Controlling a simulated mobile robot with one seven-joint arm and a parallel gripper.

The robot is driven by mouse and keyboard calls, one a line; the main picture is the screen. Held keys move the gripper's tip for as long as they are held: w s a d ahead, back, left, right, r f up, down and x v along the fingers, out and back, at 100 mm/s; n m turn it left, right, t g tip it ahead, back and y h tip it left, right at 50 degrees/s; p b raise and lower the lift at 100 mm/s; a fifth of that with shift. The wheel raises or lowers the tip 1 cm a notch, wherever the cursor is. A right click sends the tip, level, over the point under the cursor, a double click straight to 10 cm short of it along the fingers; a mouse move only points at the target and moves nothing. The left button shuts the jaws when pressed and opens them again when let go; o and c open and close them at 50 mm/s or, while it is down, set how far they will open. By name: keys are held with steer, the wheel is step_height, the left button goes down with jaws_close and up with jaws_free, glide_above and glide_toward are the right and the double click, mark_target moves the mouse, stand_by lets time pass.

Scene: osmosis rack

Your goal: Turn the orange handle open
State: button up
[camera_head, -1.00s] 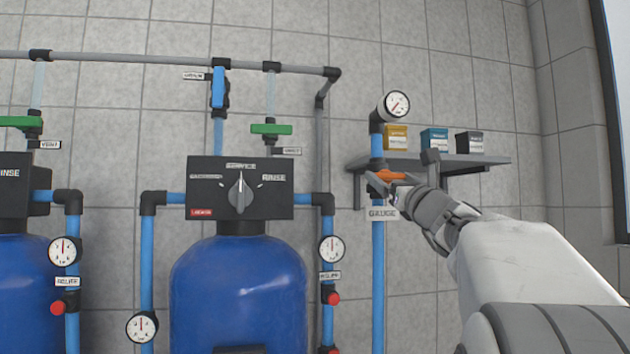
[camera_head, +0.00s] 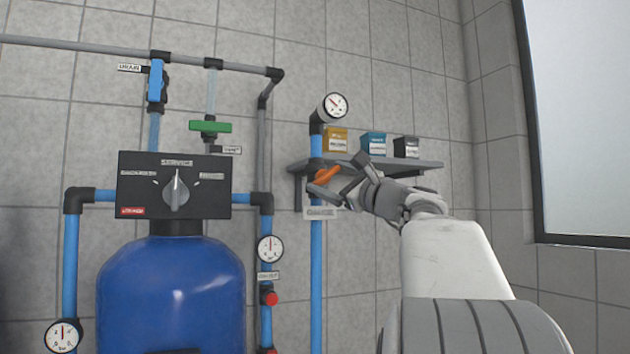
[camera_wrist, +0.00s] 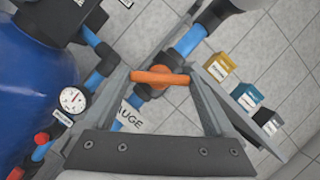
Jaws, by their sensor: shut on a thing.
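The orange handle (camera_head: 327,173) is on the vertical blue pipe (camera_head: 317,262), below a round gauge (camera_head: 335,105). In the head view it is tilted, with its right end higher. In the wrist view the orange handle (camera_wrist: 152,77) lies crosswise between the two fingers, one finger at each end. My gripper (camera_head: 336,182) is shut on the handle, reaching in from the right; it also shows in the wrist view (camera_wrist: 160,74). In the head view the fingers partly overlap the handle and the pipe.
A grey shelf (camera_head: 425,163) with yellow, teal and dark boxes is close behind and right of my gripper. A label (camera_head: 320,213) is below the handle. A blue tank (camera_head: 172,295) with a black control box (camera_head: 135,165) stands left.

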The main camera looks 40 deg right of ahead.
steer(key=n, duration=0.2)
steer(key=n+g+y+p, duration=0.1)
steer(key=n, duration=0.1)
steer(key=n+g+y, duration=0.1)
steer(key=n, duration=0.2)
steer(key=shift+d+r+p, duration=0.1)
steer(key=shift+r+p, duration=0.15)
steer(key=shift+p, duration=0.15)
steer(key=n+g+p, duration=0.1)
steer(key=n+p, duration=0.1)
steer(key=n, duration=0.2)
steer(key=shift+n+g, duration=0.3)
steer(key=shift+g, duration=0.1)
steer(key=o, duration=1.1)
steer(key=shift+c, duration=0.2)
steer(key=s+d, duration=0.2)
steer(key=s, duration=1.5)
steer(key=shift+d, duration=0.4)
steer(key=shift+s+r, duration=0.1)
